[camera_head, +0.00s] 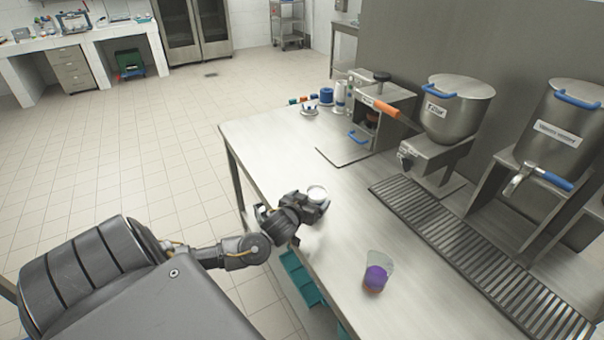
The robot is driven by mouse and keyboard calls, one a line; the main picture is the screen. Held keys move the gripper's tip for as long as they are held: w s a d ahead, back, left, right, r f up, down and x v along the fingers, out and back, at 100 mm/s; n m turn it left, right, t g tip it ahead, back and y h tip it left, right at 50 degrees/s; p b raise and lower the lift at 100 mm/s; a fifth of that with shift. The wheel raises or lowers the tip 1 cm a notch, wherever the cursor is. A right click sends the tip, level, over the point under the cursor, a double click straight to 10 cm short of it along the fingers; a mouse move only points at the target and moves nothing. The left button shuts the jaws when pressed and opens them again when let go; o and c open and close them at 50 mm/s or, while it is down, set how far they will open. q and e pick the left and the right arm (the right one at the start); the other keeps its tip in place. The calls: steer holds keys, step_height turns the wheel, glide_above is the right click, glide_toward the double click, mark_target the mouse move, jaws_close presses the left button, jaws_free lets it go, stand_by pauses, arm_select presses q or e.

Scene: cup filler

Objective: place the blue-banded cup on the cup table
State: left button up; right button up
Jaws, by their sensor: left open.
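My left gripper (311,207) is open over the near edge of the steel table (335,262). A small pale, round-rimmed cup (317,193) shows right at its fingers; I cannot tell whether they touch it. The gripper hides most of this cup, and I see no blue band on it. A clear cup with a purple band or content (377,274) stands upright on the table, apart from the gripper, to the lower right. My right gripper is not in view.
A slotted drip grate (450,240) runs along the table below two steel dispensers (455,108) (563,135). A press-like machine with an orange handle (388,107) stands farther back. Teal crates (300,278) sit below the near edge. Table around the cups is clear.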

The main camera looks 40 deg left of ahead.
arm_select(q)
steer(key=v, duration=0.6)
steer(key=shift+s+b, duration=0.15)
steer(key=shift+b, duration=0.2)
